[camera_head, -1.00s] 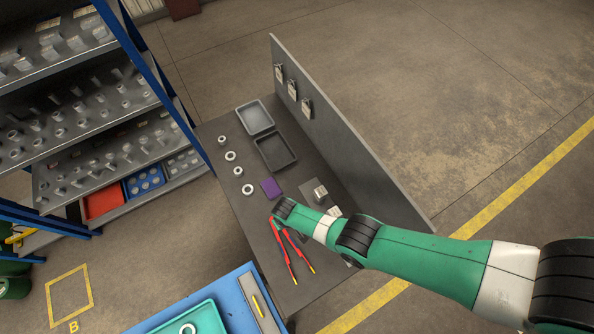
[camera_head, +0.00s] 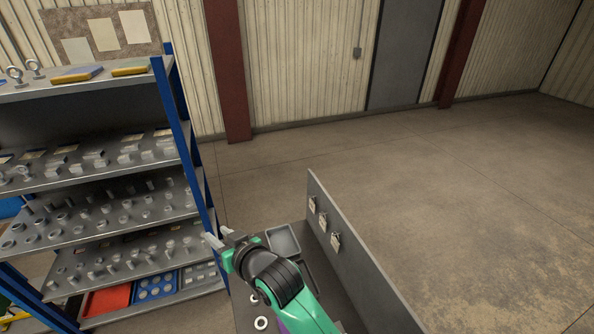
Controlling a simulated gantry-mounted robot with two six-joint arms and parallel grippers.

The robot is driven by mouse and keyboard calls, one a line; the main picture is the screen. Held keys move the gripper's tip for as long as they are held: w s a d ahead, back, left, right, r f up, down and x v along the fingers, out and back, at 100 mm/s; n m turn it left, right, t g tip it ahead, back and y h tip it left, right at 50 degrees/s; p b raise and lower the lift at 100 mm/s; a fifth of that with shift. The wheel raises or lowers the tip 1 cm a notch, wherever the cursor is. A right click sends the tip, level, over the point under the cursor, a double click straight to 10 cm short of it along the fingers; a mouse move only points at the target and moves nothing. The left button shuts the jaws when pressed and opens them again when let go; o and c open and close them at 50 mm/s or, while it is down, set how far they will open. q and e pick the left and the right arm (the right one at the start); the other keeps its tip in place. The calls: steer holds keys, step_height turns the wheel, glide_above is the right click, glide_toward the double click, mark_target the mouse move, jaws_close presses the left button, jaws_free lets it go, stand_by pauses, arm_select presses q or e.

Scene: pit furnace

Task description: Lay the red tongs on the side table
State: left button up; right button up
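The red tongs are not visible now; that stretch of the grey table is out of frame or behind my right arm. The grey table (camera_head: 244,314), with an upright back panel (camera_head: 352,268), shows at the bottom centre. I cannot tell whether it is the side table. My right gripper (camera_head: 217,236) is raised in front of the table's far end, beside the shelf rack. Its two pale fingers stand apart with nothing seen between them. My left gripper is not in view.
A blue-framed shelf rack (camera_head: 180,115) full of small metal parts stands close left of my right gripper. A grey tray (camera_head: 283,240) and white rings (camera_head: 261,323) are on the table. Open floor (camera_head: 460,190) lies right of the panel.

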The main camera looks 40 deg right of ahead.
steer(key=s+r+t, duration=0.2)
steer(key=r+t, duration=0.1)
steer(key=r, duration=0.7)
steer(key=s+r+t, duration=0.3)
steer(key=r, duration=0.8)
steer(key=s+d+r+n+t+y, duration=0.1)
steer(key=s+r+t, duration=0.6)
steer(key=s+r, duration=1.2)
steer(key=shift+s+d+r+n, duration=0.3)
steer(key=shift+d+r+n, duration=0.1)
steer(key=shift+d+n, duration=0.25)
steer(key=shift+w+a, duration=0.1)
